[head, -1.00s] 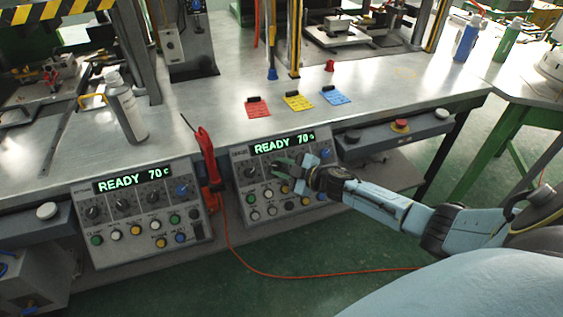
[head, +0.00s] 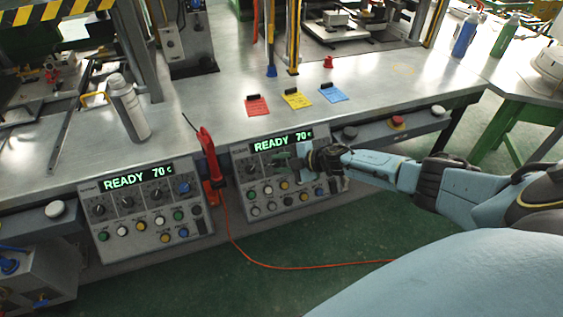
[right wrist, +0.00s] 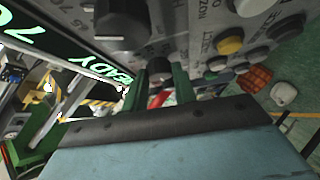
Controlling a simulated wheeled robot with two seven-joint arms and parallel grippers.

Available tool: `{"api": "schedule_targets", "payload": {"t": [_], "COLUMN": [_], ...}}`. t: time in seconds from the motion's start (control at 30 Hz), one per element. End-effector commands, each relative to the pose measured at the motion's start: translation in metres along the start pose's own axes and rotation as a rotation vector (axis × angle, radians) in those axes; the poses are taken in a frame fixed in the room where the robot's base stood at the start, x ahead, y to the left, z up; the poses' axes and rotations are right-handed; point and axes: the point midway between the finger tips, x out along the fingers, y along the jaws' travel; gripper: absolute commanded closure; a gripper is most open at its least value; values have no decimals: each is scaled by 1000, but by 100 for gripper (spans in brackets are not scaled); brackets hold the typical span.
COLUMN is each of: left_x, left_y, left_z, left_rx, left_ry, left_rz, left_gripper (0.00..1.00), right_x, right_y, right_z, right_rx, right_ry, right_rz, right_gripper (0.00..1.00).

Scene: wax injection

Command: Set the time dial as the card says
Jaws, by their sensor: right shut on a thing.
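The right control panel (head: 238,157) shows READY 70 C on its green display (head: 282,141). It has a row of dark dials, a blue knob (head: 324,154) and several coloured buttons. My right gripper (head: 286,162) is at its dial row. In the right wrist view its green fingers are shut on a dark dial (right wrist: 160,69). Another dark dial (right wrist: 121,28) stands beside it. The gripper hides part of the dial row, and I cannot read the held dial's label or setting. Red (head: 257,107), yellow (head: 297,101) and blue (head: 333,95) cards lie on the table; their text is too small to read. My left gripper is out of view.
A similar left panel (head: 88,200) also shows READY 70 C. A red tool (head: 209,160) with an orange cable stands between the panels. A grey bottle (head: 130,110) is on the metal table (head: 200,112). A red button (head: 397,121) is on the front edge at right.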

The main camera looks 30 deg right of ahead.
Motion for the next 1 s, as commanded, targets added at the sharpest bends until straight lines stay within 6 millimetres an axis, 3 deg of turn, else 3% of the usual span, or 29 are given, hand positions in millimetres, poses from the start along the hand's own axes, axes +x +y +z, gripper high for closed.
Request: {"api": "schedule_targets", "payload": {"t": [0.27,0.3,0.47,0.77,1.0], "left_x": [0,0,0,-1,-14], "left_y": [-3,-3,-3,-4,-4], "left_z": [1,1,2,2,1], "left_rx": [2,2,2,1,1], "left_ry": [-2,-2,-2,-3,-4], "left_rz": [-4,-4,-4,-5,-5], "left_gripper": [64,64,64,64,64], "right_x": [1,1,1,-2,-36], "right_y": [-1,-1,0,0,1], "right_z": [-2,-2,-1,0,0], "right_rx": [0,0,1,1,0], "right_ry": [5,5,3,1,-1], "right_rz": [-1,-1,0,0,-3], "right_gripper": [95,70,51,51,51]}}
